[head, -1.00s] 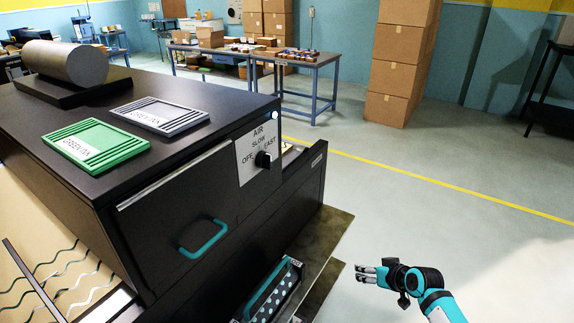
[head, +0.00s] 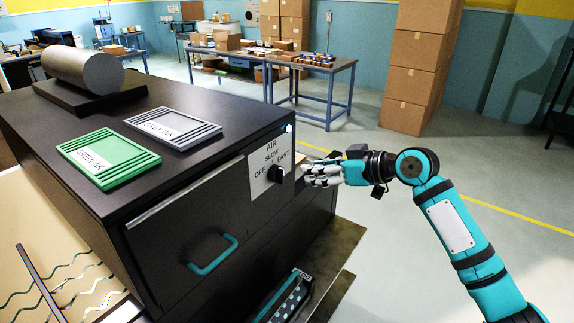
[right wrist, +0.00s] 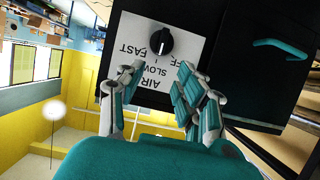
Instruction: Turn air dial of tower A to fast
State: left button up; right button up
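The black air dial (head: 276,174) sits on a white label plate (head: 269,160) marked AIR, OFF, SLOW and FAST, on the front of the dark tower. In the right wrist view the dial (right wrist: 159,42) appears upside down, just beyond the fingertips. I cannot read which setting it points at. My right gripper (head: 306,173) is right of the dial in the head view, close to the plate. The right wrist view shows its fingers (right wrist: 146,80) spread apart with nothing between them, apart from the dial. My left gripper is not in view.
A teal drawer handle (head: 213,256) projects below left of the dial. Green (head: 108,158) and grey (head: 172,128) ink plates and a grey roll (head: 83,67) lie on the tower top. A small light (head: 289,128) glows at its corner. Open floor lies to the right.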

aim_at(284, 170)
jog(key=p+x, duration=0.2)
jog(key=x, duration=0.7)
jog(key=shift+a+f, duration=0.1)
jog(key=shift+a, duration=0.1)
jog(key=shift+c, duration=0.4)
grip_shut()
